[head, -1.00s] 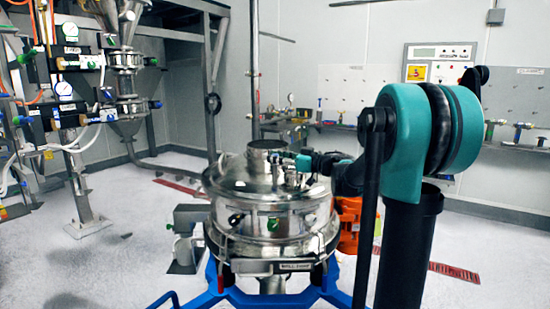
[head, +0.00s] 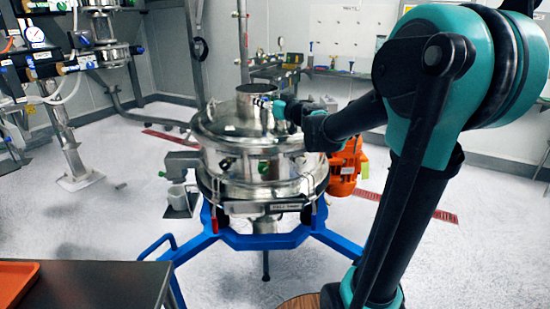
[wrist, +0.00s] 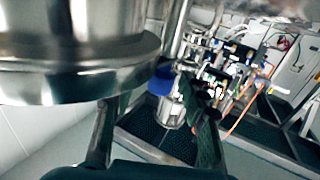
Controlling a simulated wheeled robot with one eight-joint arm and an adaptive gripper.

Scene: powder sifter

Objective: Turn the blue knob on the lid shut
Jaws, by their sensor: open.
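The blue knob (wrist: 161,80) shows in the wrist view, just right of a large shiny steel cylinder with a flange. In the head view, the steel lid (head: 215,125) of the sifter carries an upright port (head: 258,103). My gripper (head: 272,103) is at the lid's top, beside this port, small in the head view. In the wrist view, my gripper (wrist: 155,110) is open, its dark fingers on either side, with the knob showing between them. I cannot tell whether a finger touches the knob. The knob is not clear in the head view.
The sifter stands on a blue frame (head: 265,242) with an orange motor (head: 345,165) at its right. A dark table (head: 95,285) with an orange tray (head: 15,282) is at the lower left. Pipework (head: 60,120) stands at the left.

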